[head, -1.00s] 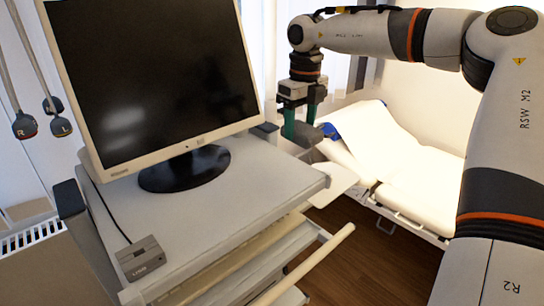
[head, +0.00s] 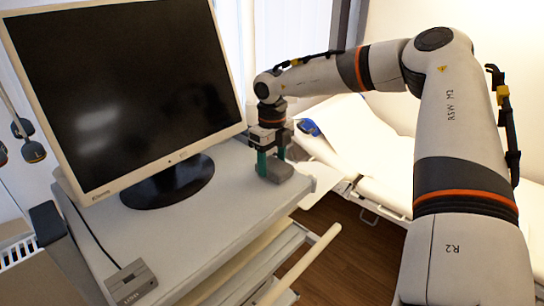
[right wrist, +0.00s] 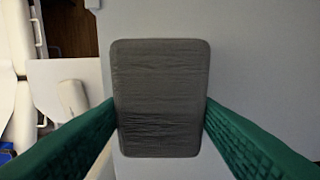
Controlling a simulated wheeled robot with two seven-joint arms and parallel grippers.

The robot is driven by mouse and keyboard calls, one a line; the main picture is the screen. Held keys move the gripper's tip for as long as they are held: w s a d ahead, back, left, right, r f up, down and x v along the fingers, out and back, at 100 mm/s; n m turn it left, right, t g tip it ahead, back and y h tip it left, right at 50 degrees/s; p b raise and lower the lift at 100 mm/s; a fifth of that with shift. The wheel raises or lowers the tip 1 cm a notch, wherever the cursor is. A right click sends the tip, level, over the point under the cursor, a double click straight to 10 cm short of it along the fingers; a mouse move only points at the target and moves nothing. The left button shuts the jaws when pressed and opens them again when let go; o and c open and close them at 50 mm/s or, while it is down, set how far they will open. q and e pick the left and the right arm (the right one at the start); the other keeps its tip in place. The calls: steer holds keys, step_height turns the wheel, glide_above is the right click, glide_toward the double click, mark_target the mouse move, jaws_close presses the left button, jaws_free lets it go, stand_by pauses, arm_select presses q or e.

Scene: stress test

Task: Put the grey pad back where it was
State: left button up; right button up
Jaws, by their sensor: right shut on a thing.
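The grey pad (head: 280,173) is between the green fingers of my right gripper (head: 271,163), at the far right corner of the cart's light top (head: 228,188), to the right of the monitor's base. In the right wrist view the pad (right wrist: 160,97) is a dark grey rounded rectangle. The fingers of my right gripper (right wrist: 161,117) press on its two long sides. The cart top lies under most of it; I cannot tell whether the pad touches that top. My left gripper is not in view.
A monitor (head: 125,85) on a round black base (head: 168,182) fills the cart's left and back. A small grey box (head: 131,284) with a cable sits at the front left corner. Open drawers with a pale handle (head: 300,265) jut out. A white bed (head: 365,150) stands behind.

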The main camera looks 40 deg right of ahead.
steer(key=shift+f, duration=0.1)
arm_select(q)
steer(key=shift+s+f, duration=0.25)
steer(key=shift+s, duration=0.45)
arm_select(e)
steer(key=o, duration=0.9)
